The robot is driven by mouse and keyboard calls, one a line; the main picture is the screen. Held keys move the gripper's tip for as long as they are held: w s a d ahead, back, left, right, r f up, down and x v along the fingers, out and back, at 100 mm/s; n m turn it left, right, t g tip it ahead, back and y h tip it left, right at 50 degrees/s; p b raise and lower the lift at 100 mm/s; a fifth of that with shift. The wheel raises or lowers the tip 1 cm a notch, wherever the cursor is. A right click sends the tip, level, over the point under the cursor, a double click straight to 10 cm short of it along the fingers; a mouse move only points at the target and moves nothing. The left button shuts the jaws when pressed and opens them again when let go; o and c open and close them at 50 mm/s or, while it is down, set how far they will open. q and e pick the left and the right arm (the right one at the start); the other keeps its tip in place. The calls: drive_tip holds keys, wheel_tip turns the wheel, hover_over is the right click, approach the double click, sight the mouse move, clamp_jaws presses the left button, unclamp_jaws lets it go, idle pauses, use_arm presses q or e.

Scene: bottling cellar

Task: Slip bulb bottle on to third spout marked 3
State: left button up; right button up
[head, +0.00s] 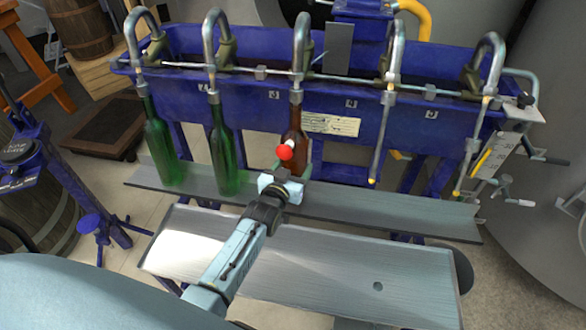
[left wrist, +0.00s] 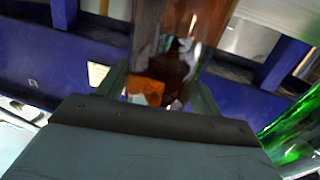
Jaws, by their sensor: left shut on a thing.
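The brown bottle (head: 296,122) stands about upright under the third spout (head: 302,40), beside the plate marked 3 (head: 274,94). Its neck top meets the spout's lower fitting and no bare tube shows there, so the neck appears to be around the tube. My left gripper (head: 284,180) is shut on the bottle's body from the front. In the left wrist view the fingers sit on both sides of the brown glass (left wrist: 172,50). The bottle's base is hidden behind my gripper. My right gripper is not in view.
Green bottles (head: 163,150) (head: 224,155) hang at the first and second spouts. The fourth (head: 376,140) and fifth (head: 470,150) tubes are bare. A grey shelf (head: 400,212) runs below the bottles. A small red ball (head: 285,152) shows just above my gripper.

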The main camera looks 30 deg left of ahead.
use_arm(q)
drive_tip(key=shift+s+f+b, duration=0.1)
drive_tip(key=shift+f+b, duration=0.65)
drive_tip(key=shift+f, duration=0.15)
idle(0.7)
drive_tip(key=o, duration=1.3)
drive_tip(key=shift+o, duration=0.4)
drive_tip(key=shift+f, duration=0.1)
drive_tip(key=shift+s+f, duration=0.1)
